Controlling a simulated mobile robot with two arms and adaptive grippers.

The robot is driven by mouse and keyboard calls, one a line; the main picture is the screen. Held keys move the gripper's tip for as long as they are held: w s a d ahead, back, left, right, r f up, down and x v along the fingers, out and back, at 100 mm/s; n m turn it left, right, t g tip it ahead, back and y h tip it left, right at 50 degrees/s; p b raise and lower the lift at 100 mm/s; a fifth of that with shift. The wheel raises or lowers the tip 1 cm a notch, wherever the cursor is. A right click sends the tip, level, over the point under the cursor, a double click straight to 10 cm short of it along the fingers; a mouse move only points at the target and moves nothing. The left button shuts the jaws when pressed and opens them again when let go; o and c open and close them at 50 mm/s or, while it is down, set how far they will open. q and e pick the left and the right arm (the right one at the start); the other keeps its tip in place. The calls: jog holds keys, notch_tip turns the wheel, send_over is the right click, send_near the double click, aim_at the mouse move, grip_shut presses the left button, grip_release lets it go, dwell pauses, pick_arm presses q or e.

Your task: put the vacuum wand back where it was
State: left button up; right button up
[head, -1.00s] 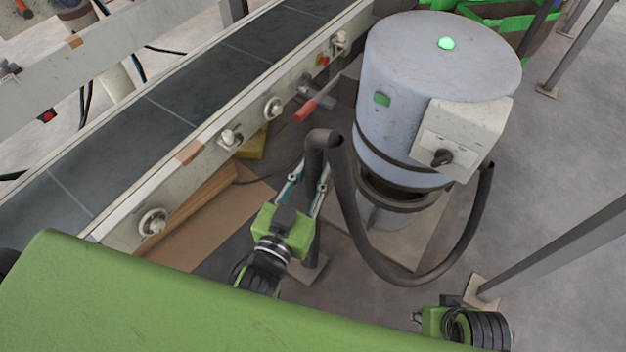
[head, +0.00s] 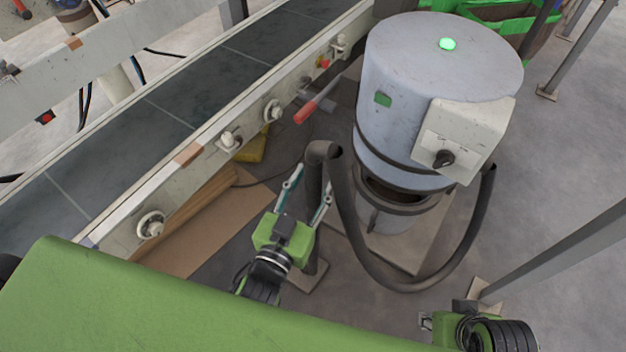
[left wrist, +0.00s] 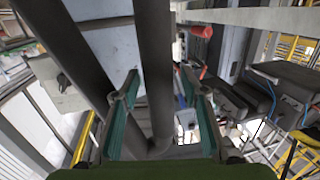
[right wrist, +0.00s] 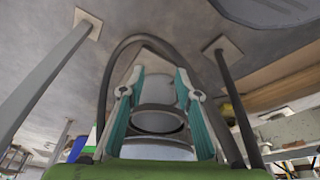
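The vacuum wand (head: 313,180) is a dark tube standing upright beside the conveyor, with its bent top joined to the black hose (head: 345,200). My left gripper (head: 308,188) is open, its fingers spread at either side of the wand. In the left wrist view the wand (left wrist: 155,70) passes beyond and between the spread fingertips (left wrist: 165,85), with gaps on both sides. A post with a floor plate (head: 305,278) shows below the wand; how they join is hidden by my gripper. My right gripper (right wrist: 152,80) is open and empty in the right wrist view.
The grey vacuum drum (head: 410,100) with a control box stands right of the wand. The conveyor (head: 150,130) runs along the left, with a red-handled lever (head: 305,112) near the wand's top. A grey post (head: 560,250) is at the right. The hose hangs low between wand and drum.

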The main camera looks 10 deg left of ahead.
pick_arm(q)
jog(key=shift+r, duration=0.1)
jog(key=shift+s, duration=0.2)
jog(key=s+a, duration=0.2)
jog(key=s, duration=0.9)
jog(key=w+a+f+g+y, duration=0.1)
jog(key=a+f+g, duration=0.25)
jog(key=f, duration=0.25)
jog(key=w+a+f+g+y, duration=0.1)
jog(key=a+f+g, duration=0.1)
jog(key=f+g, duration=0.3)
jog(key=s+a+f+g, duration=0.2)
jog(key=s+f+g, duration=0.3)
jog(key=s+f, duration=0.1)
jog(key=shift+s+a+p, duration=0.15)
jog(key=shift+s+p, duration=0.3)
jog(key=shift+s, duration=0.3)
pick_arm(e)
jog(key=shift+x, duration=1.7)
pick_arm(q)
jog(key=shift+g, duration=0.25)
pick_arm(e)
jog(key=shift+s, duration=0.15)
